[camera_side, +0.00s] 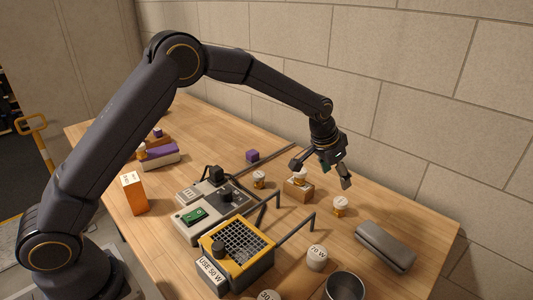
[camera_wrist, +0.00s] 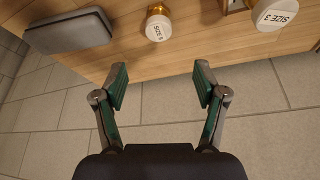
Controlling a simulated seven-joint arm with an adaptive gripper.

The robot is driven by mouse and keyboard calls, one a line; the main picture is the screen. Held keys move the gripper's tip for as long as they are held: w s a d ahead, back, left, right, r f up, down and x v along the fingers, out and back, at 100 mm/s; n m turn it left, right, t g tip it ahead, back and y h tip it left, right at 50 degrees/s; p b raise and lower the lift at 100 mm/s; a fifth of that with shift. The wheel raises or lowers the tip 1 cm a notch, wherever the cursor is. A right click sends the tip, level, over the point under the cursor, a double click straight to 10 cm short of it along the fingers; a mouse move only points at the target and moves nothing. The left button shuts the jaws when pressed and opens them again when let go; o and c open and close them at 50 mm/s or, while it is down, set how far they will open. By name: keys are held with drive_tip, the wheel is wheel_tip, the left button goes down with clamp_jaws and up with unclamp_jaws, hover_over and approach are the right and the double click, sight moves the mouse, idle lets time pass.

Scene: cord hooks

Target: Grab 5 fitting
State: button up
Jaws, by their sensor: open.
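The fitting whose label appears to read SIZE 5 (camera_wrist: 158,24) has a white cap and a brass-coloured body. It stands at the top middle of the wrist view, ahead of and between the fingers. By its place near the grey case, it seems to be the fitting (camera_side: 340,205) on the table in the side view. My gripper (camera_side: 321,173) is open and empty above the table's wall side, up and left of that fitting and apart from it. Its spread fingers also show in the wrist view (camera_wrist: 161,84).
A fitting labelled SIZE 3 (camera_wrist: 277,15) appears to sit on the wooden block (camera_side: 298,190). Another fitting (camera_side: 259,179) stands left of it. A grey case (camera_side: 385,247), yellow grille box (camera_side: 238,248), bent hooks (camera_side: 310,220) and metal cup (camera_side: 345,287) crowd the front.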

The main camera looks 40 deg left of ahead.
sight(341, 200)
drive_tip(key=x, duration=1.2)
drive_tip(key=shift+s+f, duration=0.2)
drive_tip(key=shift+s, duration=0.05)
drive_tip(key=c, duration=1.2)
drive_tip(key=shift+c, duration=0.4)
drive_tip(key=shift+r, duration=0.15)
